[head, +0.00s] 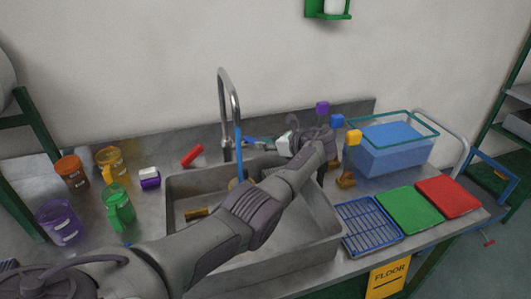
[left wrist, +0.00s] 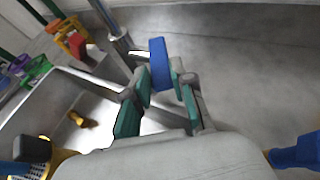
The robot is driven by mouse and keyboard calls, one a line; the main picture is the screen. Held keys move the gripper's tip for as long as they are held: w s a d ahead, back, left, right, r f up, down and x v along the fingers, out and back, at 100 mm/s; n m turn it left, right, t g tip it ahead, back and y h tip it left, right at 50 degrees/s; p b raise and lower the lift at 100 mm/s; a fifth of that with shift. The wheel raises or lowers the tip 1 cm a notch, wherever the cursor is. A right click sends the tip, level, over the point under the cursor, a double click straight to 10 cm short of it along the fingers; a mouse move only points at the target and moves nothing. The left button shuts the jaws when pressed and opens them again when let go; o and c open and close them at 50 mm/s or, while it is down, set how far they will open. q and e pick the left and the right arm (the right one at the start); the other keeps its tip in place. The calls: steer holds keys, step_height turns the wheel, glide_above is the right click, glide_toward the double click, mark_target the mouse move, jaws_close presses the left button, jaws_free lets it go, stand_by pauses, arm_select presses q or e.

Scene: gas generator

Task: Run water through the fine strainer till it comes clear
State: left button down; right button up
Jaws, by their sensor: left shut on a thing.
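The curved metal tap (head: 225,105) stands behind the sink, with a blue water stream (head: 239,153) dropping from its spout. My left gripper (left wrist: 160,100) is shut on the tap's blue lever (left wrist: 160,63), which reaches out from the tap body. In the head view my left arm lies across the sink. A mesh strainer with a yellow rim (left wrist: 45,162) shows at the lower left of the wrist view, cut by the edge. In the head view a bit of yellow rim (head: 235,184) shows under the stream; my arm hides the rest. I cannot see the water's clarity.
A yellow piece (head: 196,212) lies in the metal sink (head: 180,230). Coloured mugs, such as the green one (head: 117,207), stand left. A water-filled tub (head: 395,150), blue rack (head: 370,225), green board (head: 410,208) and red board (head: 448,196) are right.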

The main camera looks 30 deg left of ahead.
arm_select(q)
steer(key=shift+w+f, duration=0.1)
stand_by(0.4)
steer(key=c, duration=1)
jaws_free()
steer(key=shift+o, duration=0.2)
steer(key=shift+d, duration=0.1)
steer(key=v, duration=1.2)
steer(key=shift+w, duration=0.15)
